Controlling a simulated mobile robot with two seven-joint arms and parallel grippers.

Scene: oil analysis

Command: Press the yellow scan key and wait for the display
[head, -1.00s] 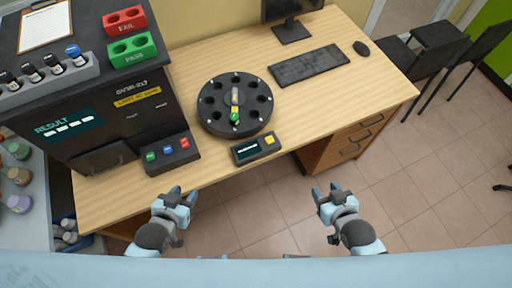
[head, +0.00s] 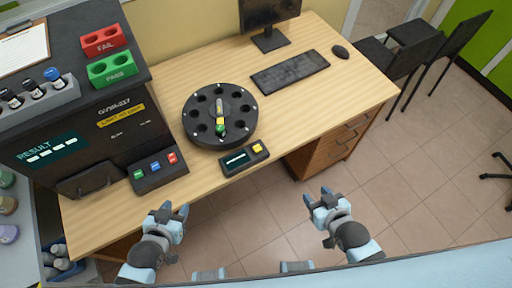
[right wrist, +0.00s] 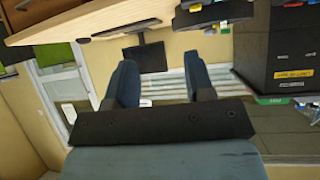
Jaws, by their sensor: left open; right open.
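The yellow scan key (head: 258,148) is on the right end of a small dark scanner box at the front edge of the desk. The box's display (head: 236,158) is to the left of the key and shows small light text, too small to read. My left gripper (head: 174,210) is open and empty in front of the desk edge, to the left of the scanner box. My right gripper (head: 321,197) is open and empty in front of the desk, to the right of and nearer than the key. Its fingers also show in the right wrist view (right wrist: 163,85). Neither gripper touches the key.
A round black carousel (head: 220,115) stands behind the scanner box. A dark analyser (head: 90,145) with a RESULT screen and a button box (head: 158,170) stand left. A keyboard (head: 290,72), monitor and mouse are at the back.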

